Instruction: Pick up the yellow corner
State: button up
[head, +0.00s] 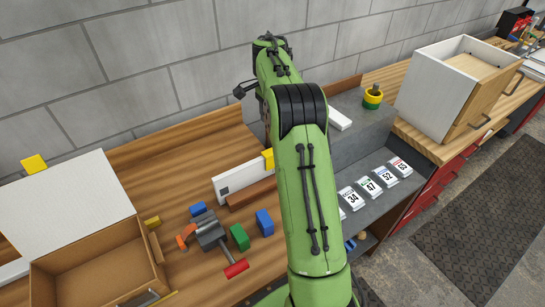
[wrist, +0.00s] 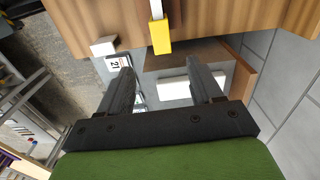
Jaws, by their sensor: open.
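A yellow corner (head: 268,159) sits on the right end of a narrow white board (head: 240,178) on the wooden bench, just left of my arm. In the wrist view the yellow corner (wrist: 159,36) is at top centre, beyond my fingertips and apart from them. Another yellow corner (head: 34,164) sits on the upper left corner of a large white panel (head: 70,205). A small yellow piece (head: 152,222) lies near the cardboard-coloured box. My gripper (wrist: 162,75) is open with nothing between its fingers; my arm hides it in the head view.
An open brown box (head: 95,270), a vise-like grey tool (head: 210,233) and blue and green blocks (head: 240,237) crowd the left bench. A grey shelf holds number cards (head: 366,187) and a yellow-green roll (head: 373,96). A white drawer cabinet (head: 440,95) stands right.

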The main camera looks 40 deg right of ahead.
aim_at(269, 152)
jog(key=f+b, duration=0.1)
jog(key=f, duration=0.9)
jog(key=shift+d+f+b, duration=0.1)
jog(key=shift+d+b, duration=0.1)
jog(key=shift+b, duration=0.1)
notch_tip(269, 152, down, 6)
jog(key=shift+w+a, duration=0.15)
jog(key=shift+a, duration=0.05)
jog(key=c, duration=1.1)
notch_tip(269, 152, up, 10)
jog(key=shift+f, duration=0.1)
jog(key=shift+a+f+b, duration=0.2)
jog(key=shift+f+b, duration=0.3)
jog(key=shift+f, duration=0.3)
jog(key=shift+a+f+b, duration=0.2)
jog(key=shift+f+b, duration=0.25)
jog(key=shift+f, duration=0.35)
